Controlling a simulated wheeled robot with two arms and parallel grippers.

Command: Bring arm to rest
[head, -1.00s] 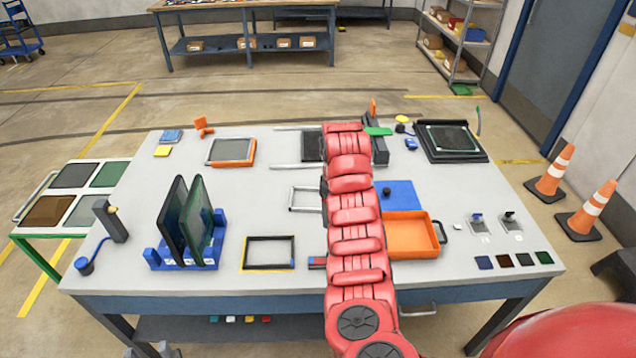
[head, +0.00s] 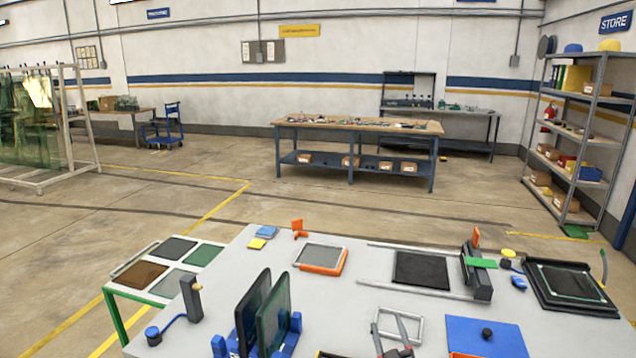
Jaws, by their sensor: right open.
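My right gripper (head: 389,328) shows at the bottom edge of the head view, with its two grey fingers spread apart and nothing seen between them. It is over the front part of the white table (head: 345,290), beside a light metal frame (head: 419,319) that its fingers partly overlap in the picture. I cannot tell whether it touches the frame. The rest of my right arm is below the picture. My left gripper is not in view.
A blue plate (head: 485,336) with a black knob lies right of the gripper. A blue rack holds dark glass panels (head: 272,315) to the left. A black pad (head: 421,269) lies between rails behind, beside a dark clamp block (head: 478,275). Open floor lies beyond the table.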

